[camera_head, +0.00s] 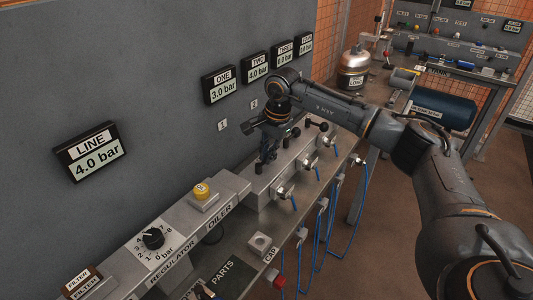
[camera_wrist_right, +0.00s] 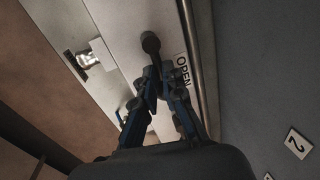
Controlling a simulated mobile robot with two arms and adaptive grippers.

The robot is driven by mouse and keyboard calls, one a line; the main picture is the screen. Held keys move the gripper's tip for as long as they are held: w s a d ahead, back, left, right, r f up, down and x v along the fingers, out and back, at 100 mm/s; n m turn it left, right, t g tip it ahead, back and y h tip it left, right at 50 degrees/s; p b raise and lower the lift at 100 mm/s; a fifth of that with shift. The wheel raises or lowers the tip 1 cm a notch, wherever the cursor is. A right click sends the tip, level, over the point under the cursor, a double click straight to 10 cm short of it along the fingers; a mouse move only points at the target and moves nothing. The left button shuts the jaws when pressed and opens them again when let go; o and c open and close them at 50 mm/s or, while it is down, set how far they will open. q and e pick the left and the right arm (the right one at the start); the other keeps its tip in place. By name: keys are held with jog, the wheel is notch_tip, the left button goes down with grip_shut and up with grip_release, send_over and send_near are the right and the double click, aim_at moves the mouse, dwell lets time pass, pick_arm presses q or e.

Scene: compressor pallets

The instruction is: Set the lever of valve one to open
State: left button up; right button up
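The black lever of valve one (camera_wrist_right: 150,43) shows in the right wrist view, its rounded end just beyond my fingertips and its thin part running back to them. A white OPEN label (camera_wrist_right: 182,69) is right of the lever. My right gripper (camera_wrist_right: 160,71) has its fingertips close together at the lever; whether they clamp it or only flank it is unclear. In the head view, my right gripper (camera_head: 266,154) points down over the valve block (camera_head: 265,187) and mostly hides this lever. My left gripper is in neither view.
Other valve levers (camera_head: 318,125) stand farther along the block. The yellow button (camera_head: 202,191) and regulator knob (camera_head: 153,238) are nearer. Gauge ONE (camera_head: 221,85) on the wall reads 3.0 bar; LINE (camera_head: 88,152) reads 4.0 bar. Blue hoses (camera_head: 333,211) hang in front.

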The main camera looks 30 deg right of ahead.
jog(key=o, duration=0.5)
jog(key=shift+c, duration=0.2)
notch_tip(320, 180, up, 12)
jog(key=s, duration=0.2)
jog(key=shift+d+f, duration=0.15)
jog(key=shift+d, duration=0.3)
